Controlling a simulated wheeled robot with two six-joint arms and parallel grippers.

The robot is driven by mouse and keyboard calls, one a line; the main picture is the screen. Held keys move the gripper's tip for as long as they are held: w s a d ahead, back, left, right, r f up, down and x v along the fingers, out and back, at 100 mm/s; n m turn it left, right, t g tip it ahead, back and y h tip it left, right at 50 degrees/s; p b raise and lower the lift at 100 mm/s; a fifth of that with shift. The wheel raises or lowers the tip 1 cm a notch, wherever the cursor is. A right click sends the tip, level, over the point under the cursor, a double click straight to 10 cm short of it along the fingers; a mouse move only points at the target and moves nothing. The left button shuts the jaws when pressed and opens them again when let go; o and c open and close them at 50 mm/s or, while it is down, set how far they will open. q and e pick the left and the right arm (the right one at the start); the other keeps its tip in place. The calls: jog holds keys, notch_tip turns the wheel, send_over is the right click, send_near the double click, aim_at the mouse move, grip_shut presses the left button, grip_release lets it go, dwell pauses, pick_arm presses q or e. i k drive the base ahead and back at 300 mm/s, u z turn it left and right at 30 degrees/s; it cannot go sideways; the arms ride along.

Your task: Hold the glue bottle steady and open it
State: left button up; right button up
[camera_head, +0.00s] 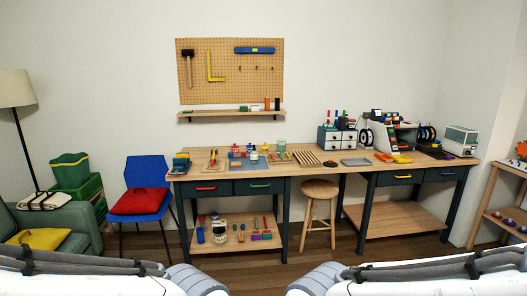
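Several small bottles stand on the left part of the long wooden workbench (320,169). Among them, a pale bottle (254,156) stands upright near a blue mat. It may be the glue bottle, but it is too small for me to tell, and its cap cannot be made out. Parts of my two arms show along the bottom edge, well in front of the bench. Neither of my grippers is in view, and nothing is seen touching the bottles.
A wooden stool (319,190) stands before the bench's middle. A blue chair (148,172) with a red cushion and a green armchair (75,229) are at left. Printers (397,138) stand on the right half. Wood floor in front is clear.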

aim_at(255, 155)
jog(key=z, duration=0.05)
jog(key=i, duration=2.3)
jog(key=u, duration=0.25)
